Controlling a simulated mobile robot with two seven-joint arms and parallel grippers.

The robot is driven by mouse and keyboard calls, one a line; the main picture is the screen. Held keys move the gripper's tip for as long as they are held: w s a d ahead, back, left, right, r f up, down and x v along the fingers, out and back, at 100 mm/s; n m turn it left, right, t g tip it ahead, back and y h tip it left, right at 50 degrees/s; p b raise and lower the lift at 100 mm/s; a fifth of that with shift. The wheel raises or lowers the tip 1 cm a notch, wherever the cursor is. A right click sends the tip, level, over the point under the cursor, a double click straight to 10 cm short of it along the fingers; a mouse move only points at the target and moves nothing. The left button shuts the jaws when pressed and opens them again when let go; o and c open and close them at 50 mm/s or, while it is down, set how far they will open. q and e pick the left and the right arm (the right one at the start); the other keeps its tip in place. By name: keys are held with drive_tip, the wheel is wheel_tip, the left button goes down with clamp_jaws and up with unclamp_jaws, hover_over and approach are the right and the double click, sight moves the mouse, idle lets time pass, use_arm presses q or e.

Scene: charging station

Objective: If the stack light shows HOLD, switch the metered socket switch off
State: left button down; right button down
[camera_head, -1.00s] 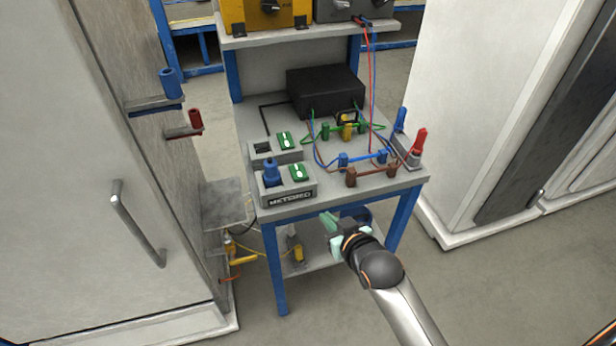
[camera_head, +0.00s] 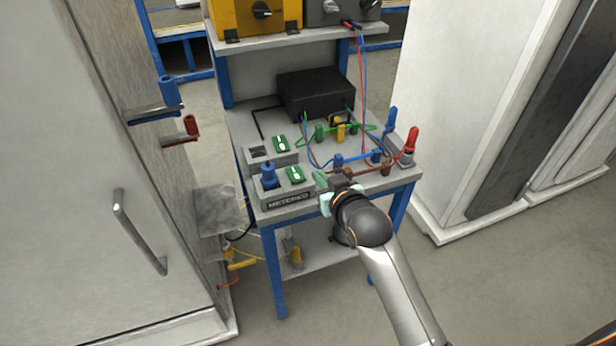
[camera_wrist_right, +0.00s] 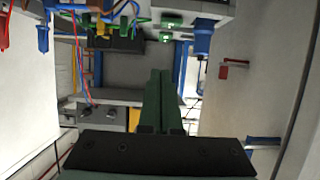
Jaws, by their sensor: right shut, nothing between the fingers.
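The metered socket box (camera_head: 287,201), labelled METERED, sits at the front left of the bench with a blue plug (camera_head: 268,177) standing in it. Its green rocker switch (camera_head: 294,174) is right of the plug; I cannot tell its position. The switch (camera_wrist_right: 172,20) and plug (camera_wrist_right: 203,40) also show at the top of the right wrist view. My right gripper (camera_head: 321,178) is shut and empty, just right of the metered switch and apart from it. Its closed fingers show in the right wrist view (camera_wrist_right: 160,95). My left gripper is not in view. No stack light shows.
A second socket box (camera_head: 285,160) with a green switch (camera_head: 281,143) stands behind. A black box (camera_head: 316,93), cables and coloured connectors fill the bench's back and right. A grey cabinet (camera_head: 70,190) stands left, a white cabinet (camera_head: 470,110) right.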

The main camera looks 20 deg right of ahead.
hover_over(295, 174)
drive_tip(key=s+d, duration=0.2)
drive_tip(key=s, duration=0.3)
wheel_tip(295, 174, down, 3)
drive_tip(key=shift+f, duration=2.25)
